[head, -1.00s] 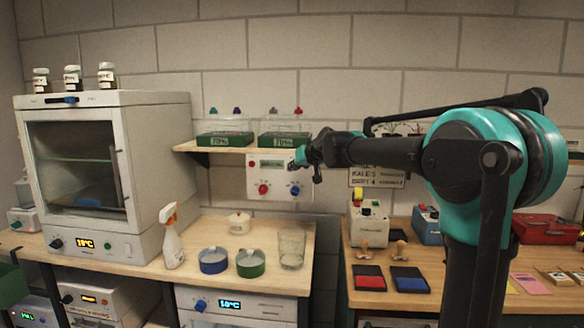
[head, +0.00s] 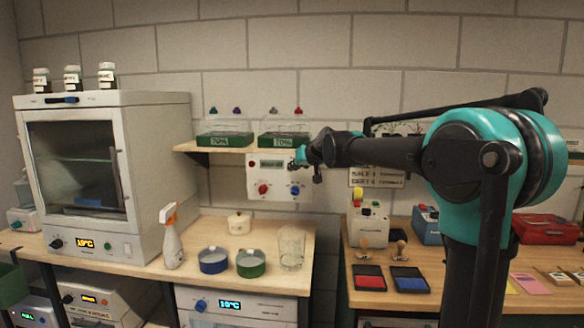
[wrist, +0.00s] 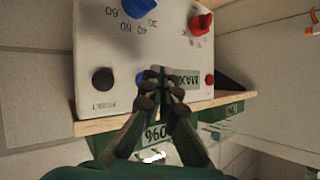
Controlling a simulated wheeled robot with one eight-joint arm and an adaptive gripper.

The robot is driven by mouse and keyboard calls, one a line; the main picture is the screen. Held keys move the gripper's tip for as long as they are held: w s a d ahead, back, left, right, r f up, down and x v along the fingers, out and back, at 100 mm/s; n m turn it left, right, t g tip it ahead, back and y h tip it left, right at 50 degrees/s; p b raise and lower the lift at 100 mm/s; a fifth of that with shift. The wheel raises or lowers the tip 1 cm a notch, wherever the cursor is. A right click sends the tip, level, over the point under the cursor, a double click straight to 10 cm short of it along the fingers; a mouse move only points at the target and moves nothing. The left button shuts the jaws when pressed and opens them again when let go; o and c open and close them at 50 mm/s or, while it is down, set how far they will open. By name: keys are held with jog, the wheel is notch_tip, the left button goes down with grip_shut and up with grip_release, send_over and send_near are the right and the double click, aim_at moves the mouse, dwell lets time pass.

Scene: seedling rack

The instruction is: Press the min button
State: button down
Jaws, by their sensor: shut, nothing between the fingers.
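The white control panel (head: 265,188) is on the wall under the shelf, with a small display, a red knob and a blue knob. In the wrist view the panel (wrist: 100,45) appears turned, with a display (wrist: 182,79) reading "MAX" partly behind my fingers. A black button (wrist: 103,80) marked RESET, a blue button (wrist: 140,78) and a red button (wrist: 210,80) show in a row. I cannot read a "min" label; my fingers hide part of this row. My gripper (wrist: 155,84) is shut and empty, its tips in front of the display and beside the blue button. Contact cannot be told.
The large blue knob (wrist: 138,8) and red knob (wrist: 201,23) stick out from the panel. The wooden shelf (head: 190,148) with green trays is directly above it. A glass beaker (head: 290,249), two round dishes and a spray bottle (head: 171,240) stand on the bench below.

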jog(key=shift+w, duration=0.1)
jog(key=shift+w, duration=0.3)
jog(key=shift+w, duration=0.35)
dwell(0.7)
jog(key=shift+s, duration=0.8)
jog(key=s, duration=0.5)
jog(key=shift+a, duration=0.1)
dwell(0.3)
dwell(0.6)
